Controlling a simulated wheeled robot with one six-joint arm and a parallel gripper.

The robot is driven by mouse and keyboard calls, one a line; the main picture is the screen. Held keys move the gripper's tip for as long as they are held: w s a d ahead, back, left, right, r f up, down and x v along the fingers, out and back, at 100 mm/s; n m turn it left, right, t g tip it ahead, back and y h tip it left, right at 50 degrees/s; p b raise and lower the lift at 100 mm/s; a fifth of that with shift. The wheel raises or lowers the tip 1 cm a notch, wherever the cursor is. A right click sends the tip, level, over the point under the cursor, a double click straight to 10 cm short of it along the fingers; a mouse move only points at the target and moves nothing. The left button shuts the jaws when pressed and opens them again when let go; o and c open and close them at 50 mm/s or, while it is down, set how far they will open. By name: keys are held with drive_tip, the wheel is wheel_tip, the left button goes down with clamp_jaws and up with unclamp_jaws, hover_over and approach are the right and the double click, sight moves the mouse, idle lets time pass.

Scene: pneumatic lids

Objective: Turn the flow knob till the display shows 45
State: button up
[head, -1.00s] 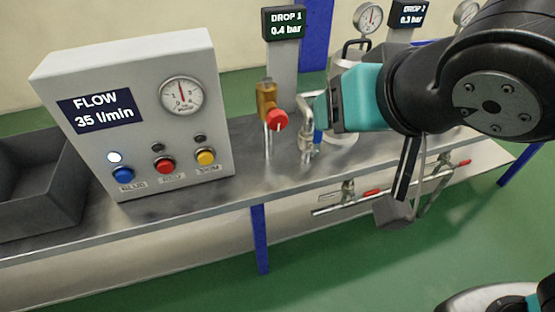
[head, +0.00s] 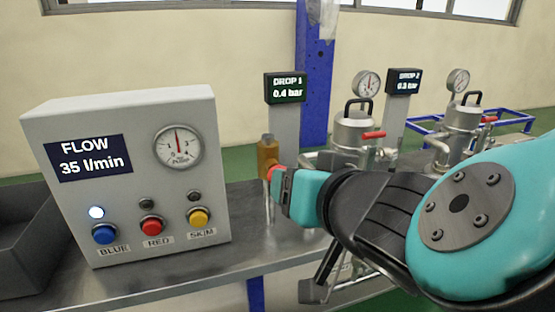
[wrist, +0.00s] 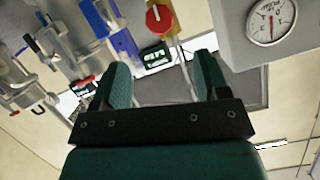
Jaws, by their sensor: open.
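The flow display (head: 90,158) on the white box reads 35 l/min. A red round knob (wrist: 159,18) with a white mark sits on a brass valve (head: 267,152), below the DROP 1 display. In the head view the knob is mostly hidden behind my gripper (head: 282,190), which is at the valve's right side. In the wrist view my gripper (wrist: 162,78) is open and empty, its two teal fingers apart. The knob appears beyond the fingertips, not between them. Whether any finger touches it cannot be told.
The white box (head: 130,112) carries a gauge (head: 178,147) and blue, red and yellow buttons; the lamp above blue is lit. DROP 1 display (head: 286,88) reads 0.4 bar. Lidded metal vessels (head: 354,132) stand right. A grey bin (head: 20,250) is at left.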

drive_tip(key=b+x, duration=0.1)
drive_tip(key=x, duration=1)
drive_tip(key=shift+w+a+b, duration=0.1)
drive_tip(key=shift+b, duration=0.25)
drive_tip(key=c, duration=0.9)
